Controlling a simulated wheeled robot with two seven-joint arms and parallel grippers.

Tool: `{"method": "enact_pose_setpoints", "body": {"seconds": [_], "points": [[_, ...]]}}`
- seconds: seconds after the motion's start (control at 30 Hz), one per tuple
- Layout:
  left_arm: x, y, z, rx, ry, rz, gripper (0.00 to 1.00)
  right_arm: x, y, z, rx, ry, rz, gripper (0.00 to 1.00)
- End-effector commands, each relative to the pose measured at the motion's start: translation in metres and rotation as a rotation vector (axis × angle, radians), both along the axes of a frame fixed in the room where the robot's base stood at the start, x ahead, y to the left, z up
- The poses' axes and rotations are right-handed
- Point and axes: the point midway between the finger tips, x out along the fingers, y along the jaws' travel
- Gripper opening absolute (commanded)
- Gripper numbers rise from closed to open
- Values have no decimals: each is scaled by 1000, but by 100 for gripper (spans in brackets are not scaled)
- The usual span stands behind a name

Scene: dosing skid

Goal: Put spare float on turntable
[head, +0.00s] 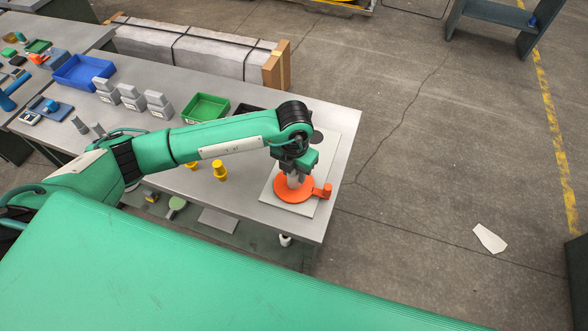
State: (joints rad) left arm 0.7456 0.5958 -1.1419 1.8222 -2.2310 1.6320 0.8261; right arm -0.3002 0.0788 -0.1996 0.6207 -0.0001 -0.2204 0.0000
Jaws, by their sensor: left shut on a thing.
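The turntable (285,195) is an orange disc with an orange block at its right side, on a pale square plate near the right end of the grey bench. My left arm reaches over the bench from the left. My left gripper (295,177) points down over the disc and is shut on a pale thing, which I take to be the spare float (293,182). The gripper hides most of it, and I cannot tell whether it touches the disc. My right gripper is not in view.
Two yellow pieces (219,171) stand left of the turntable. A green tray (205,108), several grey stepped blocks (132,97) and a blue bin (83,71) are along the bench's back.

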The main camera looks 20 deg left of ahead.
Motion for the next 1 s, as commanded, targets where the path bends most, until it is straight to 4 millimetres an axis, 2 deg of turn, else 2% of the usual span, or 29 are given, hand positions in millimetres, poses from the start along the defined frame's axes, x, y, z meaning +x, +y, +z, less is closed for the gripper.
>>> {"method": "enact_pose_setpoints", "body": {"seconds": [0.07, 0.1, 0.2, 0.57, 0.63, 1.0], "points": [[0, 0, -4, 0, 0, 0, 10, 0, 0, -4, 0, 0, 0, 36], [0, 0, -2, 0, 0, 0, 41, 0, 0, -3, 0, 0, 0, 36], [0, 0, -2, 0, 0, 0, 57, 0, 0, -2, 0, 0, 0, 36], [0, 0, 3, 0, 0, 0, 57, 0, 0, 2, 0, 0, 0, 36], [1, 0, 8, -1, -3, 0, 57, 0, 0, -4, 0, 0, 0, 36], [1, 0, 85, -1, -5, -1, 57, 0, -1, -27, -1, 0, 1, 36]]}}
